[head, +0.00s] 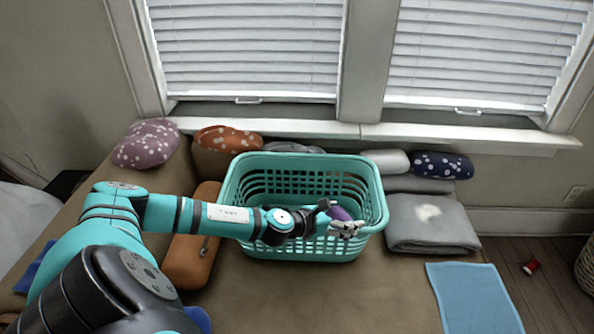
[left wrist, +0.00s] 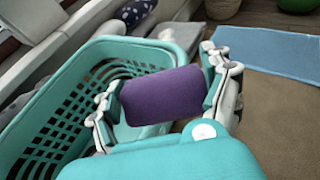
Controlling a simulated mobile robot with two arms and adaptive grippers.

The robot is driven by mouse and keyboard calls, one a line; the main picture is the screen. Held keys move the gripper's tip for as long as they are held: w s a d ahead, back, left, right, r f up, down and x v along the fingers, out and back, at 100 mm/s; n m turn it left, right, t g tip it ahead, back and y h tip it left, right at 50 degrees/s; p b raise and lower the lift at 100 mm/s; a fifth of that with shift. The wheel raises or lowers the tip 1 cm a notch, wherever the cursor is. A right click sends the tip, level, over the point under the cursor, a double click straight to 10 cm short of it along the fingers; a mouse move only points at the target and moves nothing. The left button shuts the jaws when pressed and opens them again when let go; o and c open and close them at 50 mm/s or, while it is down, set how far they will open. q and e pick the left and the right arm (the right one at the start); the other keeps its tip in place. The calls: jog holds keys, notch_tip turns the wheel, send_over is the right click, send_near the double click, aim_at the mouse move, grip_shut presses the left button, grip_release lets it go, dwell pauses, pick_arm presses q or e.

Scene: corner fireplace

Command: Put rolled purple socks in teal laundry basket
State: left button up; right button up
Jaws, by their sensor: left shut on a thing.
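The teal laundry basket (head: 375,200) stands on the brown couch seat, and its slotted wall and rim also show in the left wrist view (left wrist: 55,115). The rolled purple socks (left wrist: 162,95) are between the two fingers of my left gripper (left wrist: 165,92), which is shut on them. The gripper hides part of the socks. My right gripper is not in view.
A folded grey blanket (head: 430,222) lies right of the basket and an orange bolster (head: 190,255) left of it. Several patterned cushions line the back, including a navy one (head: 442,165). A blue cloth (head: 473,297) lies at the front right.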

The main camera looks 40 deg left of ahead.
pick_arm(q)
jog(key=w+a+n+y+b, duration=0.1)
jog(key=w+a+b, duration=0.15)
jog(key=a, duration=0.85)
jog(key=w+a+n+y+b, duration=0.15)
jog(key=w+a, duration=0.25)
jog(key=a, duration=0.8)
jog(key=shift+m, duration=0.25)
jog(key=f+b, duration=0.1)
jog(key=f, duration=0.1)
jog(key=f+b, duration=0.2)
jog(key=f, duration=0.1)
jog(key=shift+d+f+b, duration=0.2)
jog(key=shift+f+b, duration=0.1)
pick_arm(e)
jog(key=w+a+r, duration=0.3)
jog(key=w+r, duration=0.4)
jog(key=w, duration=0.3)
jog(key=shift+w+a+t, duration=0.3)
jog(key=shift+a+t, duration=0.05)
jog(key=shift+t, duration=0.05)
pick_arm(q)
jog(key=o, duration=1)
